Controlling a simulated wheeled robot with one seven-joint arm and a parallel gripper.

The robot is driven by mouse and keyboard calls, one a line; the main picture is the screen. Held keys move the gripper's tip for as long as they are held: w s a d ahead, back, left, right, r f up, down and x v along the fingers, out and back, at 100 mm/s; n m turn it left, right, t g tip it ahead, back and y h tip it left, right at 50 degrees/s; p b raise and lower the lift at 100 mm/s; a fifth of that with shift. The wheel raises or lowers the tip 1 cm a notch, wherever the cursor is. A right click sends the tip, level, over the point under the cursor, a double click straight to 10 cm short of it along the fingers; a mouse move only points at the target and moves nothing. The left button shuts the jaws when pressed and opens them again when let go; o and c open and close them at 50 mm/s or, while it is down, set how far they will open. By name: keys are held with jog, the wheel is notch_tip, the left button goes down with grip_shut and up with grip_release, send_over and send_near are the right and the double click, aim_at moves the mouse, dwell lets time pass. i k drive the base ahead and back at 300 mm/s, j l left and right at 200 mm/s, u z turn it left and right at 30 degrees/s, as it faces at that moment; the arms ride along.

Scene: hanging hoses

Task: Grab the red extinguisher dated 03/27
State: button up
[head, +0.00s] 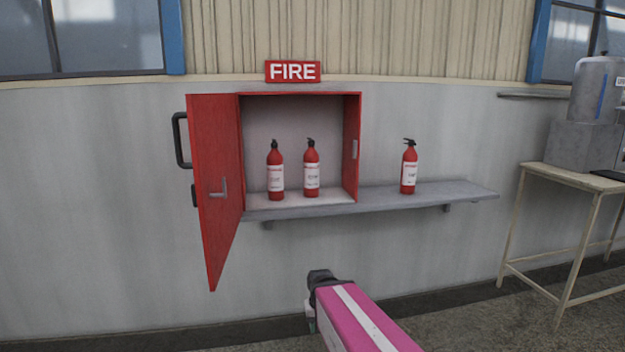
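Three red extinguishers with white labels and black tops show in the head view. The left extinguisher (275,172) and the middle extinguisher (311,169) stand upright side by side inside the open red cabinet (352,125). The right extinguisher (409,168) stands upright on the grey shelf (455,192), outside the cabinet. The label print is too small to read, so I cannot tell which one is dated 03/27. My gripper (311,320) is low in front of the wall, below the shelf and apart from the extinguishers. Its fingers are mostly hidden by my arm.
The cabinet door (216,180) hangs open to the left and sticks out, with a handle on it. A FIRE sign (293,71) is above the cabinet. A table (570,180) with a water container (597,90) stands at the right. The space before the shelf is clear.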

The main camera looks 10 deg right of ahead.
aim_at(275, 160)
jog(key=i+l, duration=0.1)
jog(key=l, duration=0.25)
jog(key=i+l, duration=0.1)
jog(key=l, duration=0.3)
jog(key=i+l, duration=0.1)
jog(key=l, duration=0.25)
jog(key=i+l, duration=0.15)
jog(key=l, duration=0.25)
jog(key=j+u, duration=0.05)
